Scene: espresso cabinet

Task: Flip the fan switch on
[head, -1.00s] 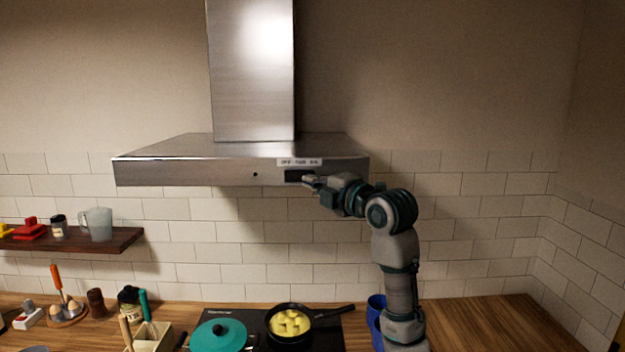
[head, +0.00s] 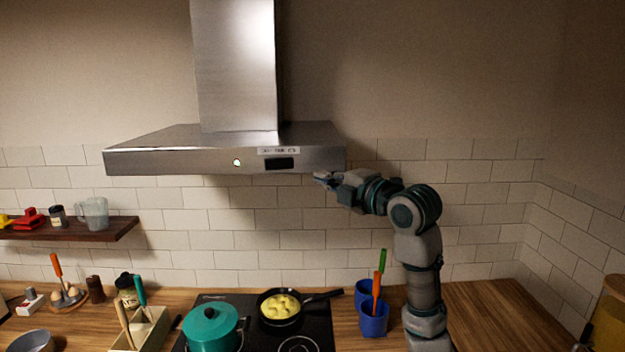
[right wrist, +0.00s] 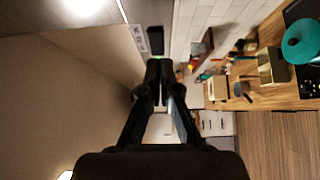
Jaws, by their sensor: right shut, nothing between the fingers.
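The steel range hood (head: 160,158) hangs on the back wall. Its front edge carries a dark switch panel (head: 279,164) under a white label (head: 279,151), and a round indicator (head: 237,162) that glows white. In the right wrist view the dark panel (right wrist: 155,40) shows just beyond the fingertips. My right gripper (head: 320,177) is shut and empty, just right of and below the panel in the head view and apart from it. The fingers also show shut in the right wrist view (right wrist: 160,68). The switch's own position is too small to tell. My left gripper is out of view.
Below on the counter are a cooktop (head: 258,335) with a teal pot (head: 212,328) and a pan (head: 279,308) of yellow food, and blue cups (head: 373,322) with utensils. A wooden shelf (head: 70,229) is at left. The wall right of my arm is clear.

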